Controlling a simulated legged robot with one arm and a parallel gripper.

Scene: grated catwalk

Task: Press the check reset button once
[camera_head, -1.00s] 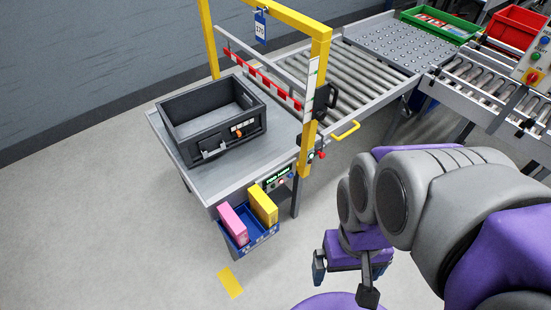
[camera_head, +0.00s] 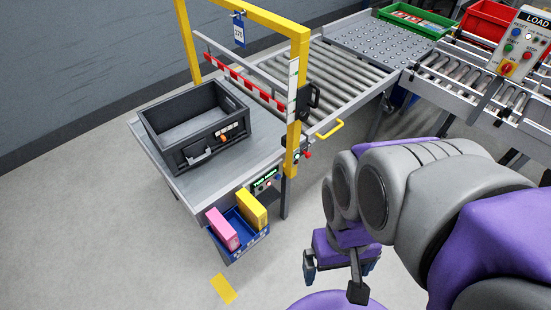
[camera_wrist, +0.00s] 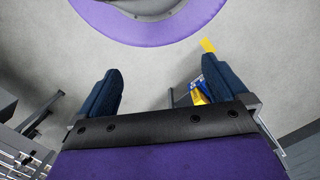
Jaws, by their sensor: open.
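A small control panel (camera_head: 265,180) with a green-lit display and small buttons is fixed at the front edge of the grey table (camera_head: 180,190). Its labels are too small to read, so I cannot tell which button is the check reset. A larger panel marked LOAD (camera_head: 522,45), at the upper right, carries several coloured buttons, one apparently labelled RESET. My gripper (camera_head: 338,272) hangs over the floor, right of and apart from the table. In the wrist view its two dark blue fingers (camera_wrist: 157,78) are spread with nothing between them.
A blue bin (camera_head: 240,238) with pink and yellow boxes hangs below the table panel. A yellow handle (camera_head: 330,130) juts from the roller conveyor (camera_head: 345,78).

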